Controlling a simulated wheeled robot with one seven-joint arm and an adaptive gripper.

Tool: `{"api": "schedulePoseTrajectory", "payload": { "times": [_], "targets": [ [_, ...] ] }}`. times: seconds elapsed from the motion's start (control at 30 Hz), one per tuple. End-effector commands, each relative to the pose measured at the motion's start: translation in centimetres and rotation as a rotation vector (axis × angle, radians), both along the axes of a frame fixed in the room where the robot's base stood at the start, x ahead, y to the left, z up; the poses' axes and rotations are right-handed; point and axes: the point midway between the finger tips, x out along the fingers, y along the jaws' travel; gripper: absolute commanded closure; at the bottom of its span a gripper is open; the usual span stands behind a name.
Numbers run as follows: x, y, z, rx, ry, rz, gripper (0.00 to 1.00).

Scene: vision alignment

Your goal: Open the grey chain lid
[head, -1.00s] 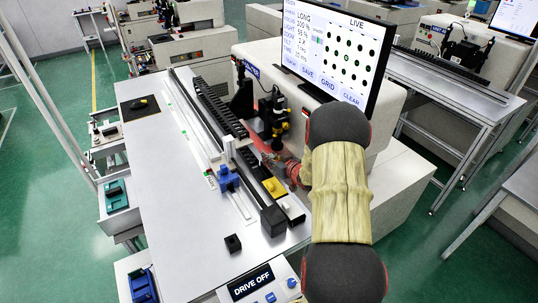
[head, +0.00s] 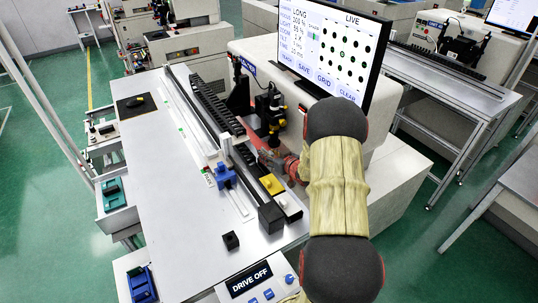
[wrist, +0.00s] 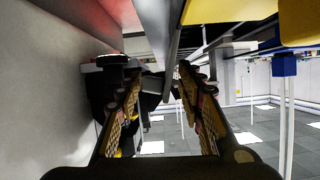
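A black segmented cable chain (head: 212,104) lies along the machine bed on the white bench in the head view. I cannot pick out its grey lid for sure there. In the wrist view a thin grey strip (wrist: 174,48) runs down from the top to just beyond the fingertips; I cannot tell whether it is the lid. My gripper (wrist: 160,82) is open, with a gap between its two padded fingers and nothing visibly held. In the head view my gripper (head: 268,158) is low beside the machine's front, right of the rail, partly hidden by my arm.
A yellow block (head: 271,185) and a blue clamp (head: 224,176) sit on the rail near my gripper. A black camera column (head: 272,112) and the monitor (head: 335,50) stand close behind.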

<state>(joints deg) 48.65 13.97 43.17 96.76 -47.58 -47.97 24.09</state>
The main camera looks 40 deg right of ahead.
Motion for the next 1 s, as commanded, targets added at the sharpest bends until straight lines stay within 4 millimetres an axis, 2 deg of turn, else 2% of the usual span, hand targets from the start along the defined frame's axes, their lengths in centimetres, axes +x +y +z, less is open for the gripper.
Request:
{"api": "schedulePoseTrajectory", "payload": {
  "times": [0.17,0.27,0.7,0.83,1.0],
  "targets": [
    [-0.5,0.1,0.2,0.000,0.000,0.000,0.62],
    [-1.6,0.3,0.7,0.000,0.000,0.000,0.62],
    [-9.1,1.8,3.8,-0.001,0.000,-0.004,0.62],
    [-10.3,2.1,4.3,0.000,0.000,-0.002,0.62],
    [-10.9,2.3,4.5,0.001,0.000,-0.001,0.62]
  ]
}}
